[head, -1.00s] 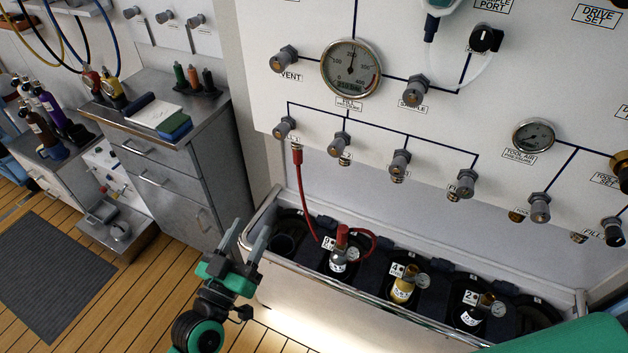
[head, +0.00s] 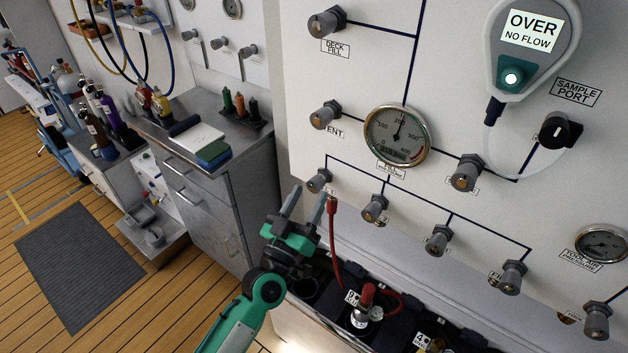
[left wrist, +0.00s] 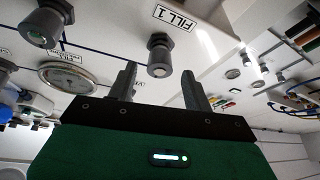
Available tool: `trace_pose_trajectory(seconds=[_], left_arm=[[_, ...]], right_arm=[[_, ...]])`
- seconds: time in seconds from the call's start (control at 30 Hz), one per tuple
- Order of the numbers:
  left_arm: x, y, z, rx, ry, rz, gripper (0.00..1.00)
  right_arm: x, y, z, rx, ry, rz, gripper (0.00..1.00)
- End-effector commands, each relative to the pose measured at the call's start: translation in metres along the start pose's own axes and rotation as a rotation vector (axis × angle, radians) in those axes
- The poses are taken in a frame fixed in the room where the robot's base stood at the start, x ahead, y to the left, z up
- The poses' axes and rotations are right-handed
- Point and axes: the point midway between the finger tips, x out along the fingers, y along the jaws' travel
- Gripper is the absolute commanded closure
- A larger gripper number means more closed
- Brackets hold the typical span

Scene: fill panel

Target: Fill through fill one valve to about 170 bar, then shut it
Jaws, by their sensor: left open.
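The fill one valve is a grey knob (head: 319,180) at the left end of the lower valve row on the white panel. It also shows in the left wrist view (left wrist: 158,52), beside the label FILL 1. My left gripper (head: 313,193) is open and empty just in front of it. In the left wrist view the knob lies beyond the fingertips (left wrist: 158,70), between them and apart from both. The fill pressure gauge (head: 397,135) has its needle pointing nearly straight up, close to 200. My right gripper is out of view.
A red hose (head: 334,250) hangs from below fill one, close to my left gripper, to a cylinder (head: 360,318) in the trough. Other fill knobs (head: 375,207) continue right. An analyser (head: 530,50) reads OVER, NO FLOW. A steel cabinet (head: 215,205) stands left.

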Motion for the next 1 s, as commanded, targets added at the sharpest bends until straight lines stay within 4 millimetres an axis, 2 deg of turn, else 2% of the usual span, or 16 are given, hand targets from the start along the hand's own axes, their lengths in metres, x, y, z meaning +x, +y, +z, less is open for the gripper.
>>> trace_pose_trajectory(seconds=[0.1,0.23,0.6,0.63,0.83,0.87,1.0], left_arm=[[0.019,0.001,-0.002,-0.001,0.001,0.001,0.49],[0.030,0.001,-0.001,0.000,0.000,0.001,0.49],[0.035,0.000,0.000,-0.001,-0.001,0.001,0.49],[0.035,0.000,0.000,-0.001,-0.001,0.001,0.51],[0.035,0.000,0.000,-0.001,-0.001,0.001,0.90],[0.035,0.000,0.000,-0.001,-0.001,0.001,0.93],[0.035,0.001,0.000,-0.005,-0.001,-0.001,0.93]], right_arm=[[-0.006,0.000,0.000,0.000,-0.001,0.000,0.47],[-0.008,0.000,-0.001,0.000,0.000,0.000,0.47],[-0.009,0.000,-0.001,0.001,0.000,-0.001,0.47],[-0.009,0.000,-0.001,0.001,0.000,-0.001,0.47],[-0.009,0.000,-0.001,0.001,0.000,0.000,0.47],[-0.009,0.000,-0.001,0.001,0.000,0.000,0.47],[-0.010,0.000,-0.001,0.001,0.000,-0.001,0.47]])
